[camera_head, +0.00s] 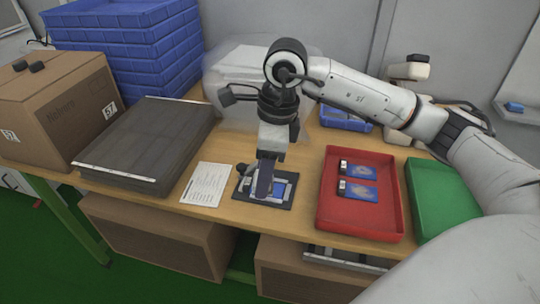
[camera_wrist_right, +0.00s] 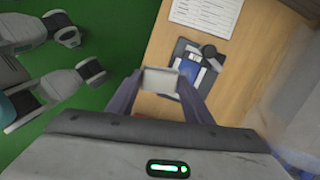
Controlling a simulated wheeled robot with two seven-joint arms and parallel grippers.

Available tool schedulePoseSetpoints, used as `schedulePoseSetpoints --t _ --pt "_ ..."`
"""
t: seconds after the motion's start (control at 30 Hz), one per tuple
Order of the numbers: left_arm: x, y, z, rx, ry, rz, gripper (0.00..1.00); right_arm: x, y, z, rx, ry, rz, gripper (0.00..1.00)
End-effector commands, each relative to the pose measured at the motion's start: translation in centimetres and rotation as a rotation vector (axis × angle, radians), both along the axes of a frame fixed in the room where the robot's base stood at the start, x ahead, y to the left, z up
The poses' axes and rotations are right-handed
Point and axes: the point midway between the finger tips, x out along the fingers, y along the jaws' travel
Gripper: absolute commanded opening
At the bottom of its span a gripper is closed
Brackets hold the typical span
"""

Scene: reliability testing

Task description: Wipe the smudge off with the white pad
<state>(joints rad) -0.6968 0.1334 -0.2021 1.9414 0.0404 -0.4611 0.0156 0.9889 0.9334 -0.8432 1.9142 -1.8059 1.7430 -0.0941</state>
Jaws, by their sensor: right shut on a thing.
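My right gripper (camera_head: 265,193) points down over a small dark plate (camera_head: 290,203) near the front edge of the table. A device with a blue screen (camera_head: 279,188) lies on this plate, partly hidden by the gripper. In the right wrist view, the fingers of my right gripper (camera_wrist_right: 160,88) are shut on the white pad (camera_wrist_right: 160,78). The same device (camera_wrist_right: 188,72) shows beyond the pad. I cannot make out a smudge on it, nor tell whether the pad touches it. My left gripper is not in view.
A printed sheet (camera_head: 207,184) lies left of the plate. A red tray (camera_head: 360,225) with two blue-screened items stands to its right, then a green tray (camera_head: 440,200). A dark flat case (camera_head: 150,140), a cardboard box (camera_head: 60,105) and stacked blue crates (camera_head: 125,45) fill the left side.

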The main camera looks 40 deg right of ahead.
Motion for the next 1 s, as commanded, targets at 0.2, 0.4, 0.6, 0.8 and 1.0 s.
schedulePoseSetpoints --t 0.2,0.4,0.6,0.8,1.0 --pt "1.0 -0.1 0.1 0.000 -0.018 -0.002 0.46 2.0 -1.9 -0.2 0.002 -0.004 -0.620 0.28" --pt "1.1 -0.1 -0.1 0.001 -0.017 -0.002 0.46 3.4 -3.6 -0.3 0.001 -0.004 -1.091 0.28" --pt "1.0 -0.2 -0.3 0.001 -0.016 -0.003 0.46 4.0 -4.5 -0.3 0.000 -0.003 -1.336 0.28" --pt "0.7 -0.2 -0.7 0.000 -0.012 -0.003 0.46 4.1 -4.6 -0.9 0.001 -0.002 -1.377 0.28" --pt "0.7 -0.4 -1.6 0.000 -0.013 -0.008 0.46 4.0 -4.6 -2.6 0.002 -0.001 -1.375 0.28"
